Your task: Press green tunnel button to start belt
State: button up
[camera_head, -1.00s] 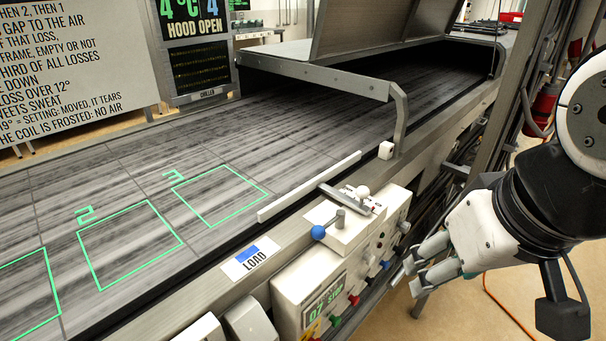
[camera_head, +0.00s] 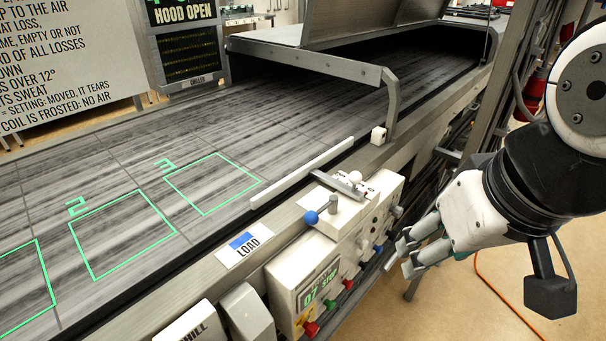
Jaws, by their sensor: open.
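A small green button (camera_head: 348,284) sticks out of the front of the white control box (camera_head: 285,283) on the belt's near side, right of its green-lit display (camera_head: 320,284), which seems to read "07 stop". A red button (camera_head: 311,328) sits lower left of it, and a blue one (camera_head: 378,248) farther up to the right. My gripper (camera_head: 408,256) is open and empty, its two fingers pointing left toward the box. It appears right of the green button and apart from it.
The dark belt (camera_head: 130,165) carries green outlined squares and is empty in view. A raised hood (camera_head: 345,62) spans its far part. A blue-knobbed lever (camera_head: 311,217) tops the control box. A metal post (camera_head: 500,110) stands behind my arm. An orange cable (camera_head: 500,300) lies on the floor.

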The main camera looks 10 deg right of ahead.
aim_at(331, 305)
jog(key=i+j+z, duration=0.15)
jog(key=j, duration=0.35)
jog(key=k, duration=0.7)
jog(key=z, duration=1.95)
jog(key=k+j, duration=0.15)
jog(key=k, duration=0.3)
jog(key=k+j, duration=0.2)
jog(key=k, duration=0.25)
jog(key=k+j, duration=0.15)
jog(key=k, duration=0.35)
